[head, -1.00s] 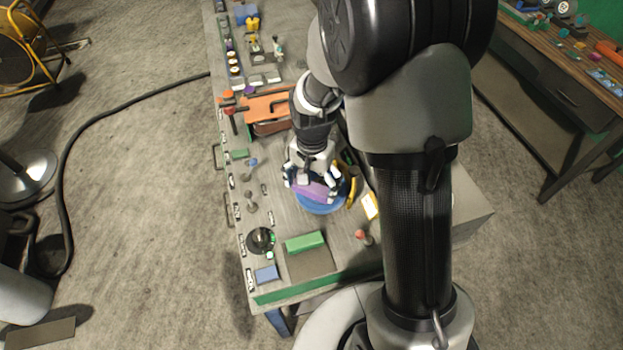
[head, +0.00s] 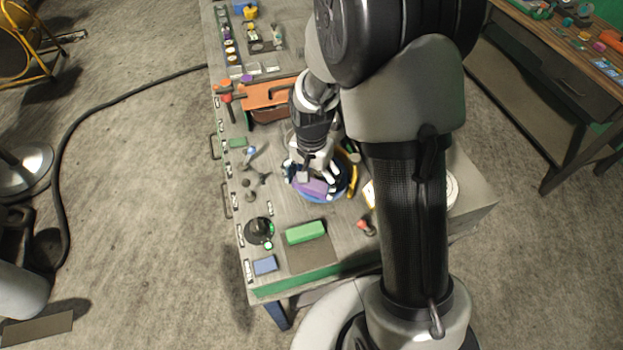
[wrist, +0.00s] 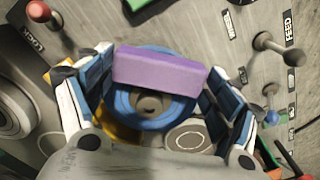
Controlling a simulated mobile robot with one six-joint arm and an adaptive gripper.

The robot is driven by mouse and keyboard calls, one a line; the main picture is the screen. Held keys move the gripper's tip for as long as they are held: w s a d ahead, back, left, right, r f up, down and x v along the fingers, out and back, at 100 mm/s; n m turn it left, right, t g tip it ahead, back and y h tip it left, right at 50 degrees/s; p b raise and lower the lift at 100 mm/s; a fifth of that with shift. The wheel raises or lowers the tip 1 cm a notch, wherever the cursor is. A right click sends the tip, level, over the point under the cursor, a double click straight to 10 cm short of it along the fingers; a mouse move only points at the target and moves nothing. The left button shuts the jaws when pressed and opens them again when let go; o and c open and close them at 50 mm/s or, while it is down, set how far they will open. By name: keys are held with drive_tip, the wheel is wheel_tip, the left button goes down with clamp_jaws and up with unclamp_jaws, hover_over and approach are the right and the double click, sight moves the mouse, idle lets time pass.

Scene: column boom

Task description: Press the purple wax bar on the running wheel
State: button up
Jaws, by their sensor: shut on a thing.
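The purple wax bar (wrist: 158,70) lies crosswise between the two fingers of my gripper (wrist: 158,82) in the wrist view. The gripper is shut on it at the ends. The blue wheel (wrist: 124,103) with its grey hub (wrist: 150,104) is directly behind the bar, which covers its upper part. I cannot tell whether the bar touches the wheel or whether the wheel turns. In the head view my gripper (head: 313,178) is over the blue wheel (head: 341,188) on the bench, with the purple bar (head: 314,187) in front of it.
A green block (head: 306,232) and a blue block (head: 265,265) lie near the bench's front end. Levers stand left of the wheel; a red-knobbed lever (head: 364,226) stands front right. A yellow curved thing (head: 353,181) is close beside the wheel.

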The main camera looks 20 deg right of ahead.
drive_tip(key=shift+f+b, duration=0.5)
drive_tip(key=shift+f, duration=0.15)
idle(0.5)
drive_tip(key=shift+s+f, duration=0.1)
idle(2.3)
drive_tip(key=shift+r+p, duration=2.9)
drive_tip(key=shift+r, duration=1.2)
